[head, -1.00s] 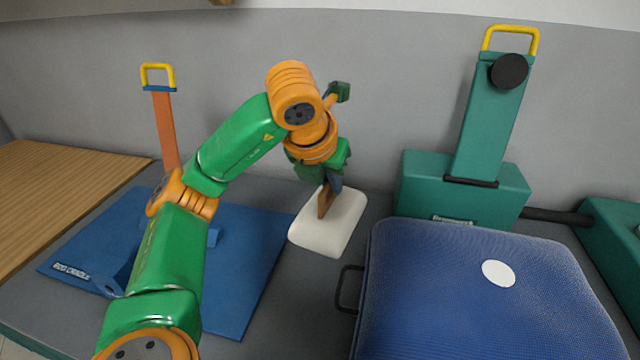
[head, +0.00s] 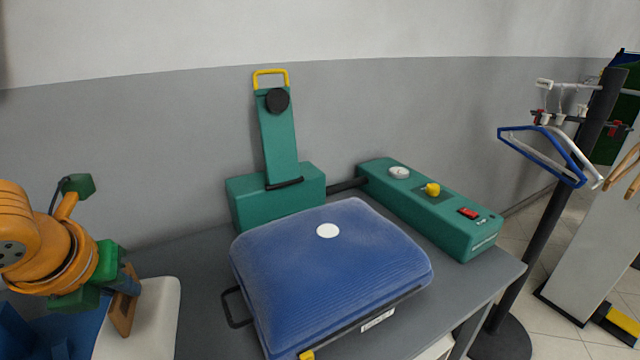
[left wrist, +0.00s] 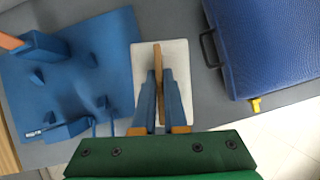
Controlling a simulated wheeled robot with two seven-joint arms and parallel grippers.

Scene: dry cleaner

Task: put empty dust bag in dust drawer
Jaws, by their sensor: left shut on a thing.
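The dust bag is a soft white pad (head: 160,312) with an upright brown tab (head: 124,312) on it. It is at the lower left of the head view, partly cut off by the frame. My left gripper (head: 122,284) points down and is shut on the brown tab. In the left wrist view the white pad (left wrist: 176,88) is flat below my fingers (left wrist: 158,95), which pinch the tab (left wrist: 157,64). I cannot tell whether the pad touches the table. No drawer can be made out for certain. My right gripper is out of view.
A blue padded case (head: 320,260) with a black side handle stands right of the bag. Green units (head: 280,190) (head: 430,205) stand behind it. A blue mat (left wrist: 70,75) with raised parts lies left of the bag. A hanger stand (head: 560,200) is at right.

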